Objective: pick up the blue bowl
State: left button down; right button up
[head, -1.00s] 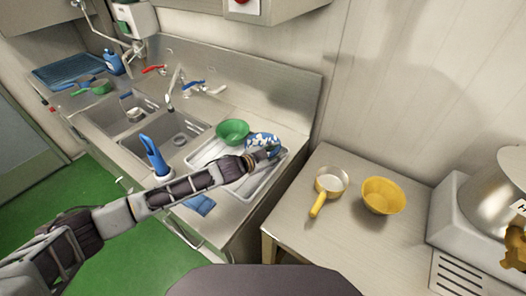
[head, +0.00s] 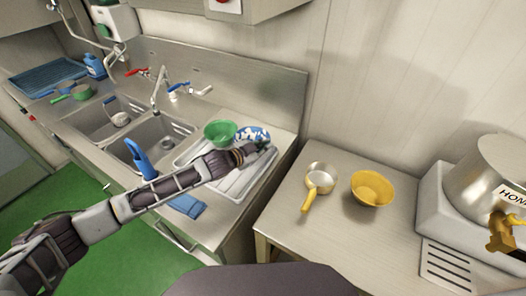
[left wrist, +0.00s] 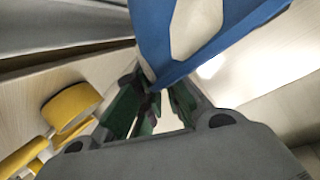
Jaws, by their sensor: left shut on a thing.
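The blue bowl (head: 253,134), blue with white patches, is at the right end of the sink drainboard in the head view. It fills the top of the left wrist view (left wrist: 205,30), close up. My left gripper (head: 262,147) is at the bowl's near right side, and the arm hides part of it. In the left wrist view the green-padded fingers (left wrist: 152,105) are shut on the bowl's edge. I cannot tell whether the bowl is clear of the drainboard. My right gripper is not in view.
A green bowl (head: 220,132) stands close left of the blue bowl on the white drainboard (head: 233,186). A steel backsplash (head: 230,85) rises behind the sink.

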pick_arm(q)
notch_tip(320, 180, up, 7)
jog(key=shift+r, duration=0.15)
jog(key=shift+s, duration=0.15)
dwell(0.7)
